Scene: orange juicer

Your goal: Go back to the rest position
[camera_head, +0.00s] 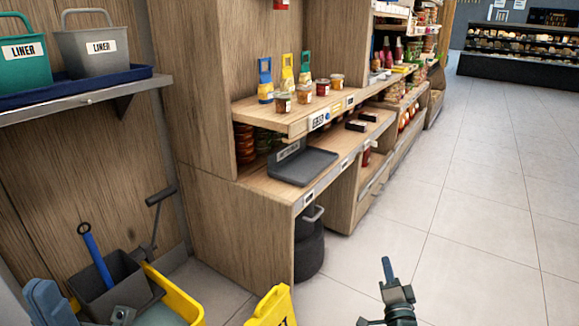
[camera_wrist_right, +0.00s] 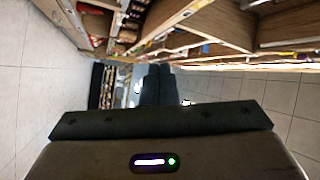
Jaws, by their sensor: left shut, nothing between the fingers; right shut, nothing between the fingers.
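My right gripper (camera_head: 387,264) shows at the bottom right of centre in the head view, over the tiled floor. Its fingers are together and hold nothing. In the right wrist view its two dark fingers (camera_wrist_right: 158,84) lie side by side with no object between them. My left gripper (camera_head: 124,308) shows only in part at the bottom left of the head view, in front of the dark bucket (camera_head: 112,285). It is shut and empty, and its fingertips are hard to make out against the bucket.
A yellow mop cart (camera_head: 186,302) and a yellow sign (camera_head: 272,308) stand at the front. A wooden shelf (camera_head: 262,220) holds a dark tray (camera_head: 303,166) and several jars. A black bin (camera_head: 309,250) stands under it. Open tiled floor (camera_head: 470,215) lies to the right.

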